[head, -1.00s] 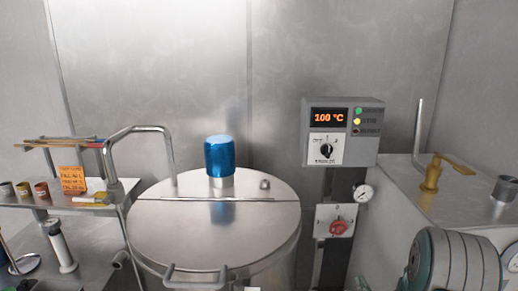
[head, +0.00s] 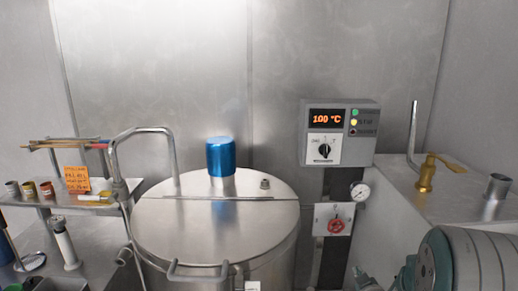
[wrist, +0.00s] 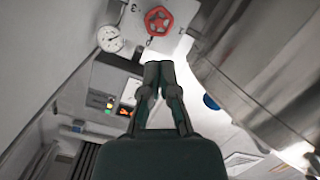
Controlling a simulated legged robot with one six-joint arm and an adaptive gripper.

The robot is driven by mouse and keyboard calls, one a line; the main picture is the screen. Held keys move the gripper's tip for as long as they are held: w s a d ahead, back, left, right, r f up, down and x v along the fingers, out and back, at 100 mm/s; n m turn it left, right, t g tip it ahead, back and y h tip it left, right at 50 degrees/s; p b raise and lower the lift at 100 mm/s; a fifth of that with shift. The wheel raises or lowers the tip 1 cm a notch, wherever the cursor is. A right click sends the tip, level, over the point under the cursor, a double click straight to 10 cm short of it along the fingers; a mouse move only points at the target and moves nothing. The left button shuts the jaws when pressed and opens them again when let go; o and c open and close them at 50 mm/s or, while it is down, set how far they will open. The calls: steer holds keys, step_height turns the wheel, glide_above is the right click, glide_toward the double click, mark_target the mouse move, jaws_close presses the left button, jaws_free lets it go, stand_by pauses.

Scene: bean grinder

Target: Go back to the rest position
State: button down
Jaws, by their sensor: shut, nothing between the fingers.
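My gripper (wrist: 160,75) shows in the wrist view with its two dark fingers together and nothing between them. Its fingertips point toward the panel with the red valve wheel (wrist: 158,20). They look clear of it, though the exact gap cannot be told. The same red wheel (head: 336,227) is below the control box (head: 340,133) in the head view. My grey-green arm fills the lower right corner of the head view. My fingers cannot be made out there.
A steel vessel (head: 215,235) with a blue-capped top (head: 220,156) stands in the middle. A gauge (head: 360,192) sits right of the wheel. A brass tap (head: 425,175) is on the right counter. A shelf (head: 115,200) with small cups is at left.

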steer(key=s+a+r+m+g, duration=0.3)
steer(key=s+a+r+g, duration=0.25)
steer(key=s+r, duration=0.5)
steer(key=s+a+r+m+g, duration=0.1)
steer(key=s+a+r+g, duration=0.1)
steer(key=s, duration=0.7)
steer(key=s+a+r+m+g, duration=0.1)
steer(key=s+a, duration=0.3)
steer(key=s, duration=0.6)
steer(key=shift+a+r+g+y, duration=0.4)
steer(key=shift+r+g, duration=0.05)
steer(key=shift+g, duration=0.3)
